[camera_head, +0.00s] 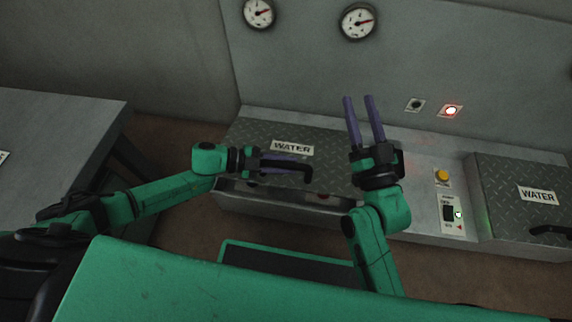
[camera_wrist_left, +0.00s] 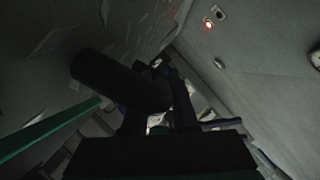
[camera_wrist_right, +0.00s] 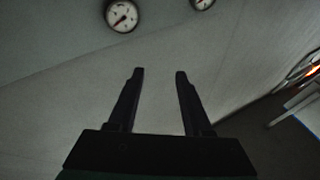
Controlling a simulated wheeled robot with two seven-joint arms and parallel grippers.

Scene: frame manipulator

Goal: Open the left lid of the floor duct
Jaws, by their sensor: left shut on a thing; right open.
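The left lid (camera_head: 255,133) of the floor duct is a grey diamond-plate panel with a WATER label. Its front edge stands raised above the duct's front wall (camera_head: 270,202), and a dark gap shows between them. My left gripper (camera_head: 287,163) is shut on the black handle (camera_head: 308,173) at the lid's front. The handle also shows as a dark bar between the fingers in the left wrist view (camera_wrist_left: 120,82). My right gripper (camera_head: 361,103) is open and empty, pointing up beside the lid's right end; its spread fingers show in the right wrist view (camera_wrist_right: 158,88).
A right lid (camera_head: 510,180) with its own WATER label lies closed. Between the lids is a panel with a yellow button (camera_head: 442,175) and a green-lit switch (camera_head: 453,213). Gauges and a red lamp (camera_head: 451,111) are on the back wall. A grey table (camera_head: 50,130) stands left.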

